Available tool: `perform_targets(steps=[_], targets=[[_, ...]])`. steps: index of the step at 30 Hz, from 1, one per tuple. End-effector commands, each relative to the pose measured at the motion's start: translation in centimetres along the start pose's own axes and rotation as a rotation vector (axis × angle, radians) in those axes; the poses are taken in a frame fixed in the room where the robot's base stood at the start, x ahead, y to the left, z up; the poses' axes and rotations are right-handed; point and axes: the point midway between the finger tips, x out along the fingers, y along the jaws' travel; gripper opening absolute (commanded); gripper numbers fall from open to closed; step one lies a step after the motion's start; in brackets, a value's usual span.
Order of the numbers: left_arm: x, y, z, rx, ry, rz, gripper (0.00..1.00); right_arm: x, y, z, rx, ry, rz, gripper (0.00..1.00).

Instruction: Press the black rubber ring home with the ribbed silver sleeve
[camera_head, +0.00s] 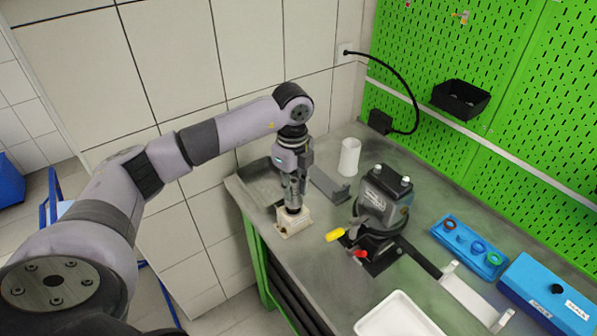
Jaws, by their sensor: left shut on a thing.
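My left gripper (293,201) points straight down over a small beige block (294,223) near the left end of the grey workbench. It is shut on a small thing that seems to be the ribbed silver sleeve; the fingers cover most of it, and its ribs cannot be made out. The lower end of the gripper is at the top of the block; I cannot tell whether the held thing touches it. I cannot make out the black rubber ring there. My right gripper is not in view.
A dark pump (382,205) with yellow and red handles stands right of the block. A white cup (349,157), grey bracket (329,184) and grey tray (262,178) stand behind. A blue tray (441,238) of coloured rings, blue box (535,290) and white tray (392,316) lie right.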

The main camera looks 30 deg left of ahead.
Motion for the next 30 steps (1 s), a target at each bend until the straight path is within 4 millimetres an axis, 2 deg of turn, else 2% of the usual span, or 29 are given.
perform_targets(steps=[3, 8, 21, 30], targets=[[-0.2, -0.3, 0.8, -0.179, -0.001, -0.002, 0.0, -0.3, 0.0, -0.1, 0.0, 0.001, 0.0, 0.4], [0.0, -0.5, 1.2, -0.287, -0.002, -0.002, 0.0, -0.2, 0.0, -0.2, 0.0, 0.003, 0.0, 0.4], [2.7, -0.4, 1.2, -0.293, -0.002, 0.0, 0.0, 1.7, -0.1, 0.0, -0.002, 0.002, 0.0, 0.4], [2.8, -0.4, 1.1, -0.292, -0.002, -0.001, 0.0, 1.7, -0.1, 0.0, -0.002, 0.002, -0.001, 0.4]])
